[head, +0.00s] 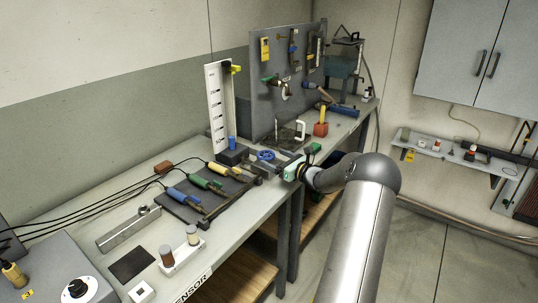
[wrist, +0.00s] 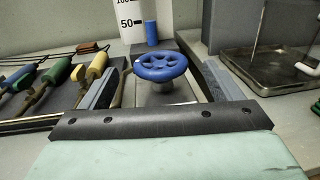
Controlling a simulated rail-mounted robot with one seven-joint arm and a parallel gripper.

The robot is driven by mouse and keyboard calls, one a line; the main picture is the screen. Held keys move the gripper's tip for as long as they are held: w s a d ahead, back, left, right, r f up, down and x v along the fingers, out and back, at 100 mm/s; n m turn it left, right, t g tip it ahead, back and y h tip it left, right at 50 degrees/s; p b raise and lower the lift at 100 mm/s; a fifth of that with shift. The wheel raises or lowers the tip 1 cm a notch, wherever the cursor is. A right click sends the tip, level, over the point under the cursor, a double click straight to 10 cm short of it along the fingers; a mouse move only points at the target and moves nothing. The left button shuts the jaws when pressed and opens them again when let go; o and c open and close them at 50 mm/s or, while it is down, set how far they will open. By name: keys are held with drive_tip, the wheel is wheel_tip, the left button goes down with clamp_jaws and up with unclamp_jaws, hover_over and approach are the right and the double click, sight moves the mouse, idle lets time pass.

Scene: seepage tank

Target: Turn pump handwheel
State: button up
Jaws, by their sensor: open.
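The pump handwheel is a blue spoked wheel (head: 265,155) on the bench, just left of my gripper (head: 287,169) in the head view. In the wrist view the handwheel (wrist: 160,66) lies flat on a short pale stem, straight ahead of the palm. My gripper (wrist: 163,82) is open and empty, its two grey-blue fingers spread to the left and right of the stem. The wheel looks clear of the palm; whether a finger touches it I cannot tell. The lower stem is partly hidden by the dark palm plate.
Yellow, green and blue handled tools (head: 203,183) with cables lie left of the wheel. A white scale board (head: 216,108) and a small blue cylinder (wrist: 150,32) stand behind it.

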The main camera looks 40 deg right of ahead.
sight(272, 157)
drive_tip(key=shift+w+a, duration=0.2)
drive_tip(key=shift+w, duration=0.8)
drive_tip(key=shift+w+a, duration=0.15)
drive_tip(key=shift+w, duration=0.8)
drive_tip(key=c, duration=1)
drive_tip(key=shift+f+h+b, duration=0.15)
drive_tip(key=shift+h+b, duration=0.15)
drive_tip(key=shift+b, duration=0.1)
drive_tip(key=shift+a+m+h+b, duration=0.15)
drive_tip(key=shift+m+h+b, duration=0.65)
drive_tip(key=shift+h+b, duration=0.15)
drive_tip(key=o, duration=1)
drive_tip(key=shift+s, duration=0.1)
